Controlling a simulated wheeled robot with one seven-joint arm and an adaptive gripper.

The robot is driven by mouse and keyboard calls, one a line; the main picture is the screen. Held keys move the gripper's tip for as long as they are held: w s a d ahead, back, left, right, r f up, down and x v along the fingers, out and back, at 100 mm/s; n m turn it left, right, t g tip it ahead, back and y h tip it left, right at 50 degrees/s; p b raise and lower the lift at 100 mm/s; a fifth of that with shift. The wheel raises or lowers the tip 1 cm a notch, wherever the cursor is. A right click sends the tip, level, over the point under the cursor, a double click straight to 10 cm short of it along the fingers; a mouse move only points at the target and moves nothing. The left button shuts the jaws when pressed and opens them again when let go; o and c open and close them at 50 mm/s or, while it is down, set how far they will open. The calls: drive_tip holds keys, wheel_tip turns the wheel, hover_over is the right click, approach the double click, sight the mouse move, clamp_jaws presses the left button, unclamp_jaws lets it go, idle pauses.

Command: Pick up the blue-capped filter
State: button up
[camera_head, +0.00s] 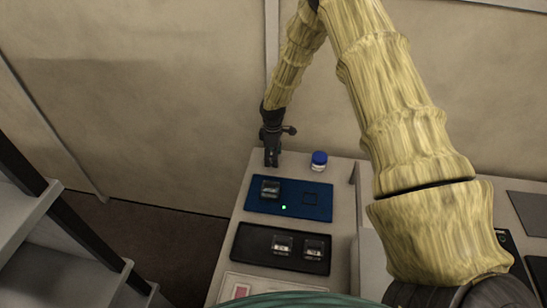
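The blue-capped filter (318,163), a small clear or white cylinder with a blue cap, stands upright near the far edge of the pale table. My gripper (272,163) points down to the left of the filter, with a clear gap between them. The gripper looks small and dark here, and I cannot tell whether its fingers are open or shut. I see nothing held in it.
A blue tray (290,208) in front holds a small clear-topped block at left and an empty square recess at right. A black tray (250,245) nearer holds two similar blocks. A raised divider (354,172) stands right of the filter.

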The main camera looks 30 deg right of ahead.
drive_tip(key=c, duration=1)
drive_tip(key=shift+c, duration=0.2)
